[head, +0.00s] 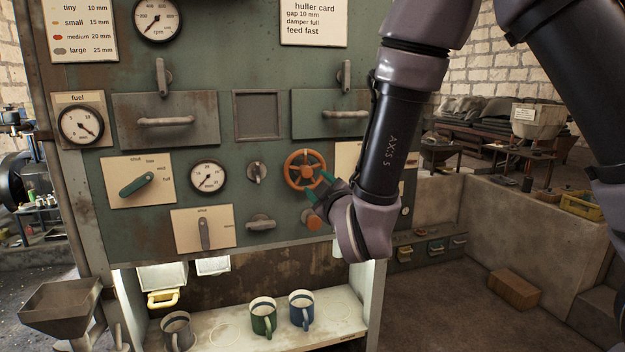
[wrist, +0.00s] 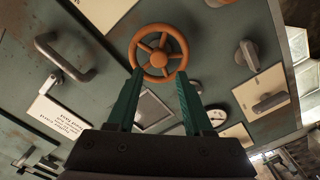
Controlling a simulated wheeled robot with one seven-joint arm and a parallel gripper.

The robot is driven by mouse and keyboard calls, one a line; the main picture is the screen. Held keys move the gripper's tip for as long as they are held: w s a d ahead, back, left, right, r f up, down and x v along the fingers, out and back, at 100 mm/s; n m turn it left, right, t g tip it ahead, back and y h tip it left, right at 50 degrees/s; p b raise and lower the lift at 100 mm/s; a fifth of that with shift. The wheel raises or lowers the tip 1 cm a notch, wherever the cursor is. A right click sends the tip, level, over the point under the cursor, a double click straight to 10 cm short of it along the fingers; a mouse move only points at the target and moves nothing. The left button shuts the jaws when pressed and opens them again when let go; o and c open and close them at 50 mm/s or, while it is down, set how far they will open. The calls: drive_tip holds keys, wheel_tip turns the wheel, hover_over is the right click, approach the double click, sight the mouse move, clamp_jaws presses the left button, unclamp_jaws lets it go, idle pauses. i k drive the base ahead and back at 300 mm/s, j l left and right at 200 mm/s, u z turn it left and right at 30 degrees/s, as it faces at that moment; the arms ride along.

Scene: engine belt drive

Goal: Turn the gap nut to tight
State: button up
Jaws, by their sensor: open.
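I cannot read a label naming the gap nut. An orange handwheel (head: 305,170) with several spokes is mounted on the green panel; it also shows in the wrist view (wrist: 158,52). My gripper (head: 322,189) is open, with its green fingers at the wheel's lower right in the head view. In the wrist view the fingertips (wrist: 160,74) lie on either side of the wheel's near rim, with nothing held. Whether they touch it I cannot tell. A grey turning handle (head: 257,172) sits left of the wheel, and another grey handle (head: 260,222) is below it.
An orange knob (head: 313,222) sits just below my gripper. A dial gauge (head: 208,176) and a green lever (head: 137,185) are further left. A card (head: 314,22) reads gap 10 mm. Green and blue mugs (head: 263,317) stand on the shelf below. My arm covers the panel's right side.

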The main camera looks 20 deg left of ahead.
sight(257, 171)
drive_tip(key=u, duration=1.35)
